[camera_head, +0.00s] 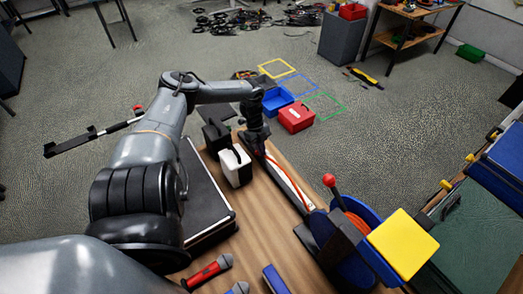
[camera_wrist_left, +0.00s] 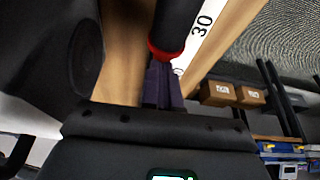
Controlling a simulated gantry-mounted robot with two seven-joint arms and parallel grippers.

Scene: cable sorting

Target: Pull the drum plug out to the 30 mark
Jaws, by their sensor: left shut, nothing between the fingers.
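The drum (camera_head: 352,228) is a blue cable reel with a red-knobbed lever and a yellow panel at the bench's right end. Its red cable (camera_head: 285,176) runs out along a white marked strip (camera_head: 296,186) toward my left gripper (camera_head: 258,149). In the left wrist view, the strip shows a "30" (camera_wrist_left: 203,25). A dark cylinder with a red ring (camera_wrist_left: 174,28), apparently the plug, lies beside that number. My left gripper's fingers (camera_wrist_left: 163,85) are shut, empty, and close to the red ring; I cannot tell whether they touch. My right gripper is not in view.
A white and black box (camera_head: 235,166) stands beside the strip near the gripper. A black case (camera_head: 205,205) lies along the bench's left side. A red-handled tool (camera_head: 207,271) lies at the front. Blue (camera_head: 277,101) and red (camera_head: 296,117) bins stand beyond the bench.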

